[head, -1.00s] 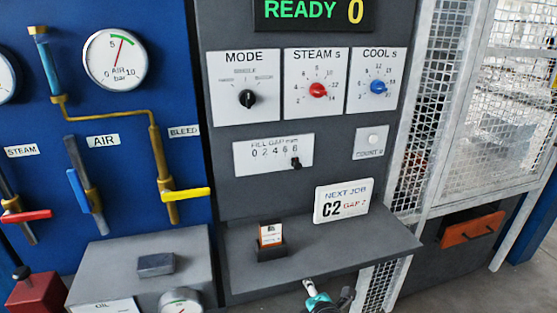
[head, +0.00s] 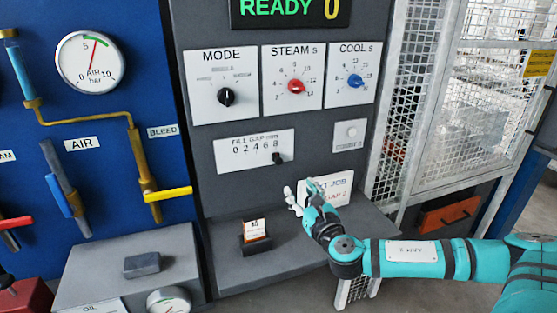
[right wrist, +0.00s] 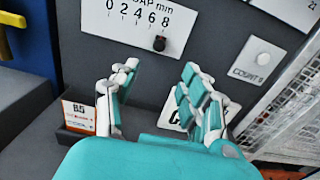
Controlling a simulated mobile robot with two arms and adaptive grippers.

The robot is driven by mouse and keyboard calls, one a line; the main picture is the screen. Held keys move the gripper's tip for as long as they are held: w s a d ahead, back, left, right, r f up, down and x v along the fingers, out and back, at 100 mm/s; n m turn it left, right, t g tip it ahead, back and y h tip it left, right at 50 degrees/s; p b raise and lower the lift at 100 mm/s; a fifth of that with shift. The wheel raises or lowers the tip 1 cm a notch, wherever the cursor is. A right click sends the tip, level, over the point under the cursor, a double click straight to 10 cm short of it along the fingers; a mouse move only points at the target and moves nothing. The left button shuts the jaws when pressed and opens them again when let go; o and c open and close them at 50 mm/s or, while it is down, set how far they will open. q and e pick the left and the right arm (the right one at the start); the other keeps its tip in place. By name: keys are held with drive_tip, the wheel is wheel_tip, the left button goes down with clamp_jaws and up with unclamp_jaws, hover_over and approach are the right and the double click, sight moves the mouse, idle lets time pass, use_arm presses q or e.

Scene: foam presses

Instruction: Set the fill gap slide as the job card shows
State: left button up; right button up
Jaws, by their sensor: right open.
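The fill gap slide is a white plate (head: 253,151) marked 0 2 4 6 8, with a small black knob (head: 278,158) at its right end, by the 8. The knob also shows in the right wrist view (right wrist: 159,43). The job card (head: 335,186) stands on the shelf, partly hidden behind my right gripper; "JOB" and a red gap line ending in 2 show. My right gripper (head: 303,197) is open and empty, below the knob and apart from it. In the right wrist view its fingertips (right wrist: 160,72) are spread, with the knob above the space between them. My left gripper is not in view.
A small orange-and-white card in a black holder (head: 256,236) stands on the grey shelf (head: 285,262), left of my right gripper. Mode, steam and cool dials (head: 290,84) sit above the slide. The count button (head: 350,133) is to its right. A mesh guard (head: 410,110) stands at right.

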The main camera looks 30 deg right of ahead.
sight(280, 162)
drive_tip(key=p+x, duration=0.3)
drive_tip(key=x, duration=1.2)
drive_tip(key=shift+w+d+f, duration=0.1)
drive_tip(key=shift+w+d, duration=0.15)
drive_tip(key=shift+w, duration=0.45)
clamp_jaws()
